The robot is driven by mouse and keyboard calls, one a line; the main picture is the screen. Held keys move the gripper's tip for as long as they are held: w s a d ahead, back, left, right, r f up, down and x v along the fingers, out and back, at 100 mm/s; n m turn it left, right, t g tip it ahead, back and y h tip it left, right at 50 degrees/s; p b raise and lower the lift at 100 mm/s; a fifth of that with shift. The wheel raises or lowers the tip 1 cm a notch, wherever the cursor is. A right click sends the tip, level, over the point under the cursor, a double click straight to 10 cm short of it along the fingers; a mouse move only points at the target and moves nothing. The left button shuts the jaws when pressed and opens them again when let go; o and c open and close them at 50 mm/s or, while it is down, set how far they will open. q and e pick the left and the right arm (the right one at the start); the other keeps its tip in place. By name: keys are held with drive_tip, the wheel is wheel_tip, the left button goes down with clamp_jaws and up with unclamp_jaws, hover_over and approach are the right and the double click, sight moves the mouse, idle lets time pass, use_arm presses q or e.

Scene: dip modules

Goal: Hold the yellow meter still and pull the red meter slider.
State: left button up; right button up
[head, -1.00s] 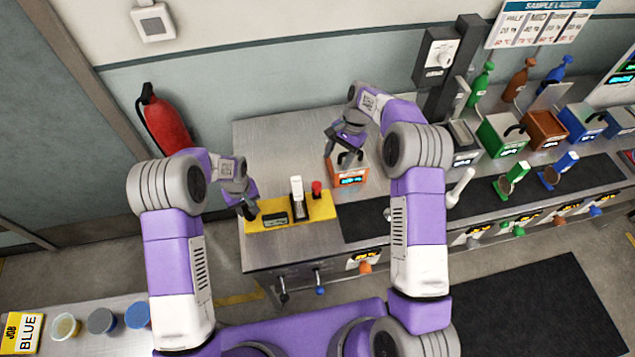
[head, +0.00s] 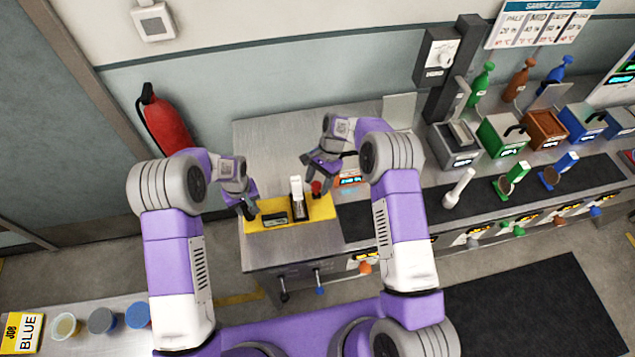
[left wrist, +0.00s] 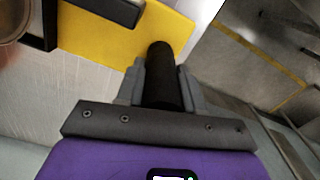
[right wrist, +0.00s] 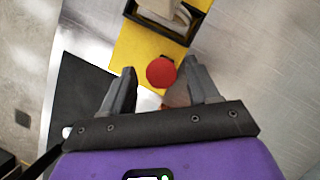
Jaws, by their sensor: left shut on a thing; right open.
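The yellow meter (head: 270,222) lies on the steel bench, with a dark display and a white upright part on it. My left gripper (head: 250,212) is shut on a black knob (left wrist: 162,75) at the meter's left end. The red slider knob (head: 316,187) stands at the meter's right end and shows as a round red top in the right wrist view (right wrist: 161,72). My right gripper (right wrist: 160,85) is open, its fingers on either side of the red knob in that view. I cannot tell whether they touch it or are still above it.
An orange box with a lit display (head: 352,180) stands just right of the meter, partly behind my right arm. A dark mat (head: 362,222) lies along the bench front. The bench behind the meter (head: 265,150) is clear.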

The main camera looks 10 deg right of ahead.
drive_tip(key=shift+s+a+f, duration=0.1)
drive_tip(key=shift+f, duration=0.2)
clamp_jaws()
